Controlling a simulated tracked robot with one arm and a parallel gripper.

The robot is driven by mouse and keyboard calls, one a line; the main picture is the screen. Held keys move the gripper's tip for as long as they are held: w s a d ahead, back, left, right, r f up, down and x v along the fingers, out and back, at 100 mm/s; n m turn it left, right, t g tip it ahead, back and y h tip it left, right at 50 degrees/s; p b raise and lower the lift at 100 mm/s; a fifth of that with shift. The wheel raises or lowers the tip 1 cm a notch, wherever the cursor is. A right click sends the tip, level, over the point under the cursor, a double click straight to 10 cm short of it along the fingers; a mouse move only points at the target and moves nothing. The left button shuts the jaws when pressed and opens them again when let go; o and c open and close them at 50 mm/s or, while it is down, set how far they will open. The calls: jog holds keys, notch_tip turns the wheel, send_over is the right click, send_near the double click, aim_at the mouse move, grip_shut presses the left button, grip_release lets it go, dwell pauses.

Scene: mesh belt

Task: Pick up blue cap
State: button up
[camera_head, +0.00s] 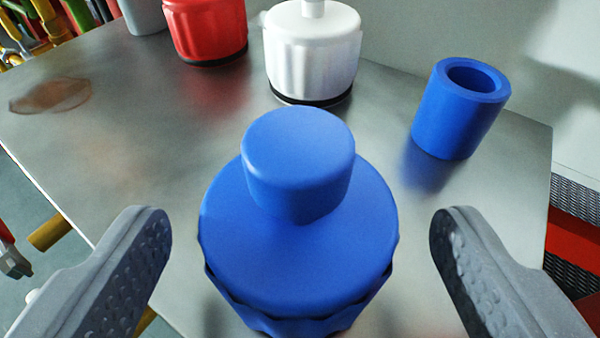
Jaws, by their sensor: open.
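The blue cap (235,235) is a wide round piece with a fluted side and a smaller raised knob (297,160) on top. It stands upright on a metal table, in the lower middle of the view. My gripper (298,225) is open, with one grey textured finger to the left of the cap and one to the right. Gaps show between each finger and the cap, so neither seems to touch it. The lower part of the cap is cut off by the bottom edge of the view.
Behind the cap on the shiny metal table (130,130) stand a white cap (312,60), a red cap (206,28) and a grey object (143,14). A hollow blue cylinder (455,115) stands to the right, near the table's right edge. The table's left side is mostly clear.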

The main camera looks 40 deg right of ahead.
aim_at(296, 231)
jog(key=x, duration=0.5)
jog(key=shift+r, duration=0.15)
jog(key=shift+c, duration=0.3)
jog(key=shift+r, duration=0.1)
jog(key=c, duration=0.9)
jog(key=shift+c, duration=0.2)
